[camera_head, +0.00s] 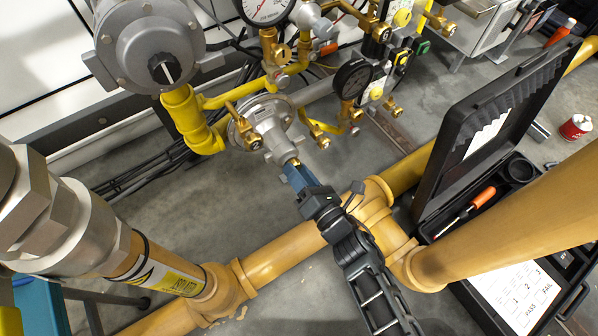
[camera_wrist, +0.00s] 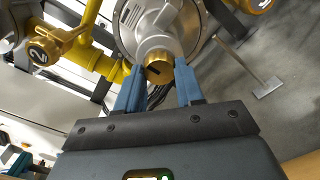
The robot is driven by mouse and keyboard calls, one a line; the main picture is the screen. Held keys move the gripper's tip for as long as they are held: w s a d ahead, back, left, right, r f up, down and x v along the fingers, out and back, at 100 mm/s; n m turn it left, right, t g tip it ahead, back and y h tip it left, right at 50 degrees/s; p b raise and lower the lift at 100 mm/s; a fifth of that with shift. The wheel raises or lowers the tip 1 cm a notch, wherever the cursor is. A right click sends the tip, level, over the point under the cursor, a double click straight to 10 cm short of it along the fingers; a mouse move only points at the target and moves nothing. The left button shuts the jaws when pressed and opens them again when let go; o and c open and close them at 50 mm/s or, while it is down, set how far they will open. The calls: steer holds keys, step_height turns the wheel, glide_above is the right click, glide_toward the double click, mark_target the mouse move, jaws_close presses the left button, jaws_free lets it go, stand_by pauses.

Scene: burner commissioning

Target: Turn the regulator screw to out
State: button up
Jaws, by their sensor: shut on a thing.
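The regulator (camera_head: 266,124) is a grey round metal body on the yellow pipework in the head view. Its brass regulator screw (camera_wrist: 158,68) shows in the wrist view at the end of the grey neck, with a dark slot across its face. My gripper (camera_head: 293,170) reaches it from below; its blue fingers (camera_wrist: 159,88) stand on either side of the screw and are shut on it. In the head view the fingers hide most of the screw. The exact contact faces are hard to see.
A thick yellow pipe (camera_head: 283,254) runs below my arm. An open black case (camera_head: 482,150) with a screwdriver (camera_head: 468,212) stands at the right. A brass handle marked 2 (camera_wrist: 42,52) is at the left in the wrist view.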

steer(key=o, duration=1.1)
steer(key=shift+c, duration=0.2)
steer(key=p+v, duration=0.2)
steer(key=v, duration=0.5)
steer(key=shift+s+d, duration=0.2)
steer(key=shift+s, duration=0.15)
